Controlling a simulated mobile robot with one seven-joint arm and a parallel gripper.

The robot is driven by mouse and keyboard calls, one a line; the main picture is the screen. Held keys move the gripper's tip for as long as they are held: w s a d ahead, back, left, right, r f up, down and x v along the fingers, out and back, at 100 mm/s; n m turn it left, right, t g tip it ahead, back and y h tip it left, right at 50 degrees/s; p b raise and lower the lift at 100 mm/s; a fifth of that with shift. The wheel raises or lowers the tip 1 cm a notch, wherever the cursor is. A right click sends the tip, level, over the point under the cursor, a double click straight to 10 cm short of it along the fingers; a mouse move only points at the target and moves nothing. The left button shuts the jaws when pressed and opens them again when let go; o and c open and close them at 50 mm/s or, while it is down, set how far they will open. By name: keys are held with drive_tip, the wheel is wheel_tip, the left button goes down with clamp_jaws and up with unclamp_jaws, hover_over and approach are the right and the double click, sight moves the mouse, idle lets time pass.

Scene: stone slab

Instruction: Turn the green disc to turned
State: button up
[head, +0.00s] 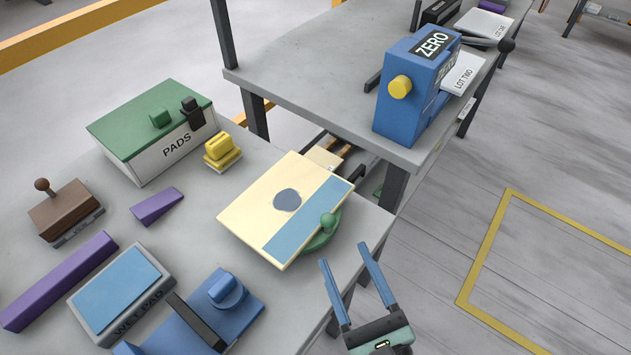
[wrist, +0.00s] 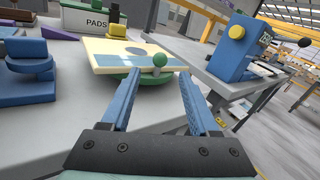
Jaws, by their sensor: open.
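The green disc (head: 322,240) lies on the grey stone slab (head: 372,222), mostly hidden under a cream board (head: 238,217) with a blue band and a dark round spot. A green ball knob (head: 328,220) stands at the board's near right edge. In the wrist view the disc (wrist: 126,82) shows below the board (wrist: 98,46), and the knob (wrist: 160,60) stands between and beyond my fingers. My gripper (head: 346,254) is open and empty, off the slab's right edge, apart from the disc and knob.
Left on the slab are a green-lidded PADS box (head: 150,155), a yellow block (head: 222,150), a brown stamp (head: 64,215), purple pieces (head: 157,206), a wet pad (head: 118,285) and a blue device (head: 235,300). A blue ZERO machine (head: 410,95) stands on another table.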

sight(325, 214)
drive_tip(key=x, duration=1.1)
drive_tip(key=shift+w+a+p, duration=0.2)
drive_tip(key=shift+w+p, duration=0.1)
drive_tip(key=shift+w, duration=0.05)
clamp_jaws()
drive_tip(key=shift+f, duration=0.1)
idle(0.7)
